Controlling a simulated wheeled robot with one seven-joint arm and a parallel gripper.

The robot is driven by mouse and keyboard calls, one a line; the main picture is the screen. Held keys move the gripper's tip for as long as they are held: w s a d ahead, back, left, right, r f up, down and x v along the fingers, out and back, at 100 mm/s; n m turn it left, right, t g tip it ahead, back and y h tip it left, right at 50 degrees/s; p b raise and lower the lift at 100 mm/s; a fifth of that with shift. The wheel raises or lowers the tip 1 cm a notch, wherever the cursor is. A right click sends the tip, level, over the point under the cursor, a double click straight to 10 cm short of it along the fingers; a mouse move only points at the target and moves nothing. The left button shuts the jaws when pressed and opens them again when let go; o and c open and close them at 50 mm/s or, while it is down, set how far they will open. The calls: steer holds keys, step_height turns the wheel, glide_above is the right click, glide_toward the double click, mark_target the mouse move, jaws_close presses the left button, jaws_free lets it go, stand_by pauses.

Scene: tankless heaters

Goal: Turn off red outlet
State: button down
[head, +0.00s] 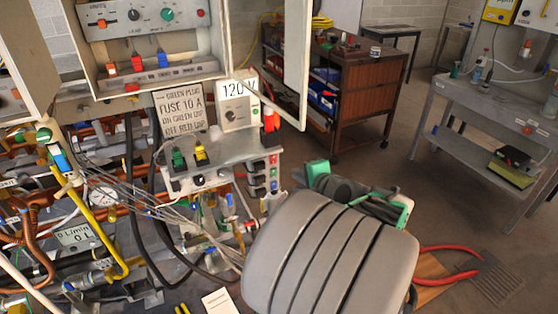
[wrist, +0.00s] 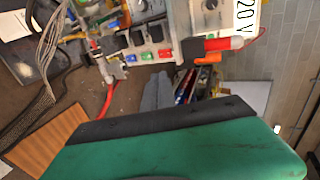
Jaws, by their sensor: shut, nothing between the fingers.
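A row of black outlets (head: 256,181) with small coloured switches sits on the side of a grey power box (head: 215,152). The red switch (head: 273,159) is the uppermost of them. In the wrist view the red switch (wrist: 165,53) shows beside a black outlet (wrist: 155,33), with blue and green switches to its left. Its on or off position is too small to tell. My gripper (wrist: 157,88) is shut and empty, apart from the switches and below them in the wrist view. In the head view my grey arm hides part of the gripper's green and dark body.
A red cylinder (wrist: 222,43) projects near the outlets. A "120 V" panel (head: 238,108) and a printed fuse sign (head: 181,108) stand above the box. Loose wires (head: 150,195) and pipes crowd the left. Open floor (head: 390,150) lies right, before a grey bench (head: 490,110).

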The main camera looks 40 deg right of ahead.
glide_toward(275, 157)
step_height(275, 157, down, 3)
steer(key=w, duration=0.3)
steer(key=w+d+p, duration=0.1)
steer(key=w, duration=0.1)
steer(key=shift+w+d+p, duration=0.2)
steer(key=shift+w+p, duration=0.1)
steer(key=shift+r, duration=0.1)
